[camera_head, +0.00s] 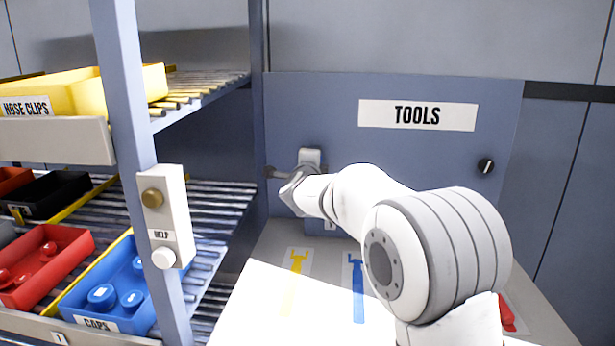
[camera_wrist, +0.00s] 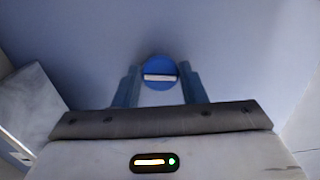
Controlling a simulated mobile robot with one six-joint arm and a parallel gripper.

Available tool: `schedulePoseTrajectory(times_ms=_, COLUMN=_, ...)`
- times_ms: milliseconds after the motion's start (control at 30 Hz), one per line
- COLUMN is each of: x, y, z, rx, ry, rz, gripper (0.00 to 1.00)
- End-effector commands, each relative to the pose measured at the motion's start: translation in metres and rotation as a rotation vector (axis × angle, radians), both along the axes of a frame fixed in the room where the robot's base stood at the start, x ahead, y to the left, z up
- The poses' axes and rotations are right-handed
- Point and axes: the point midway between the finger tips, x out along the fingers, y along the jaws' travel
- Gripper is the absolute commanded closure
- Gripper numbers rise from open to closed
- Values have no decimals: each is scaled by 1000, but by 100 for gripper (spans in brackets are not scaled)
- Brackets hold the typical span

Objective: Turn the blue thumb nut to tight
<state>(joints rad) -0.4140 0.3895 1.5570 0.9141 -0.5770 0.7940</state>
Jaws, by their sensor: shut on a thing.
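The blue thumb nut (camera_wrist: 158,66) is round and has a pale bar across its face, lying almost level in the wrist view. My gripper (camera_wrist: 160,82) has one finger on each side of the nut and is shut on it. In the head view my gripper (camera_head: 284,178) is up against the blue-grey tools panel, at its left side. There the nut is hidden behind my gripper and arm. No mark for tight can be read in either view.
The panel carries a TOOLS label (camera_head: 417,115) and a black knob (camera_head: 486,165). Yellow (camera_head: 297,262) and blue (camera_head: 357,285) wrenches lie on the bench below. A rack post with a HELP box (camera_head: 165,215) and several bins stands on the left.

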Motion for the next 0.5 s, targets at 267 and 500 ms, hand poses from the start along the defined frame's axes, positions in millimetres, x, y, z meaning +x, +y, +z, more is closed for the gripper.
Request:
schedulePoseTrajectory(times_ms=267, x=1, y=-5, z=-3, rx=148, ry=-5, rz=-10, gripper=85)
schedulePoseTrajectory(times_ms=500, x=1, y=-5, z=-3, rx=202, ry=-5, rz=-11, gripper=85)
